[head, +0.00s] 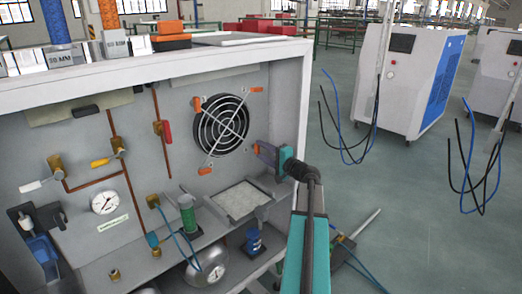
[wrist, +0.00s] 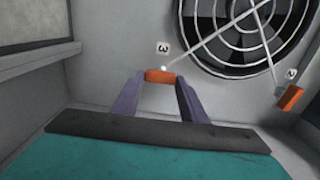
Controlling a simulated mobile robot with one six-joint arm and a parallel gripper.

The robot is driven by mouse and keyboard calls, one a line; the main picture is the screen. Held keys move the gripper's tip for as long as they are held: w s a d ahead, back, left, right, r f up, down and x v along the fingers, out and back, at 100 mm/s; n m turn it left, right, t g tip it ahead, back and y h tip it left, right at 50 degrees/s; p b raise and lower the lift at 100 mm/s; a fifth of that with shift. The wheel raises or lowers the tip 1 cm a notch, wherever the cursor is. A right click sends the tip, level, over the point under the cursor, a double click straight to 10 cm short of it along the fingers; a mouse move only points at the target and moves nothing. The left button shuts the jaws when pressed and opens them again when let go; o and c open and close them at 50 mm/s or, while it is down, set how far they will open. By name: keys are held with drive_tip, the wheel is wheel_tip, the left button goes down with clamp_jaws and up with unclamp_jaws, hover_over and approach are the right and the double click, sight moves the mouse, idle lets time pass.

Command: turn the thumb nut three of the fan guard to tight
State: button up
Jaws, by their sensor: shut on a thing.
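The fan guard (head: 221,125) is a round wire grille over a dark fan on the grey back panel. Thumb nut three (wrist: 160,76) is an orange bar beside a small tag that reads as a sideways 3 (wrist: 163,47). My gripper (wrist: 160,80) has its purple fingers closed on the two ends of this nut. In the head view my gripper (head: 261,150) reaches the panel at the guard's lower right, and the nut (head: 256,147) is partly hidden by the fingers. Another orange thumb nut (wrist: 291,98) sits at the right, beside a tag like a 2.
Other orange thumb nuts are at the guard's upper right (head: 258,89), upper left (head: 197,103) and lower left (head: 205,171). A grey tray (head: 239,202) and a green-topped cylinder (head: 187,212) stand below the fan. The cabinet's right wall (head: 288,125) is close to my gripper.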

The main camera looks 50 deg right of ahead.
drive_tip(key=shift+w+r, duration=0.1)
idle(0.4)
drive_tip(key=o, duration=1)
drive_tip(key=shift+o, duration=0.2)
drive_tip(key=s+a+p, duration=0.1)
drive_tip(key=s+p, duration=0.1)
drive_tip(key=s, duration=1.1)
drive_tip(key=shift+s, duration=0.4)
